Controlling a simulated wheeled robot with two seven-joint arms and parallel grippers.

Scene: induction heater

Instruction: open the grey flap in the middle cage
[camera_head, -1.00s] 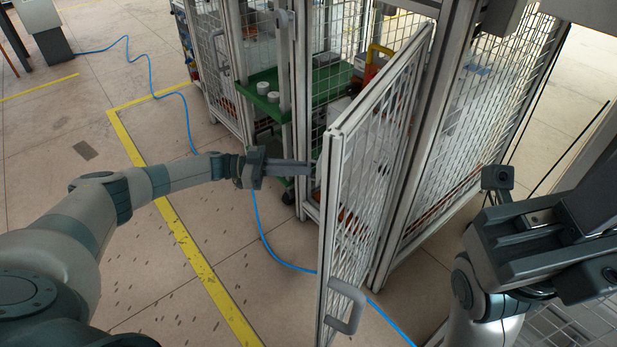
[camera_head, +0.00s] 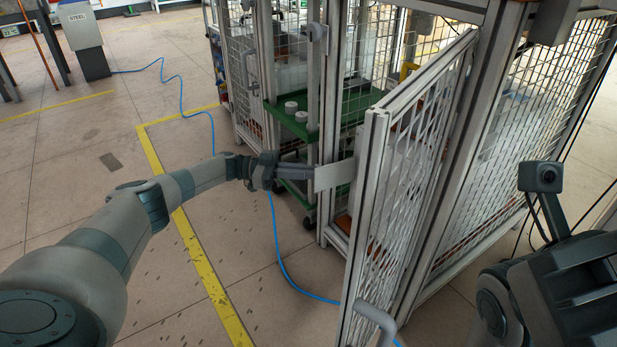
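The mesh door with a light metal frame (camera_head: 364,205) stands swung out from the middle cage (camera_head: 480,110), its grey handle (camera_head: 377,319) low on the front. A flat light-grey plate (camera_head: 334,175) sticks out to the left of the door's free edge and could be the grey flap. My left gripper (camera_head: 300,170) reaches in from the left, its fingers at the plate's left edge. I cannot tell whether they touch or hold it. My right arm is at the lower right, and I cannot make out its fingertips (camera_head: 570,285).
A blue hose (camera_head: 280,262) runs over the floor below my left arm.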

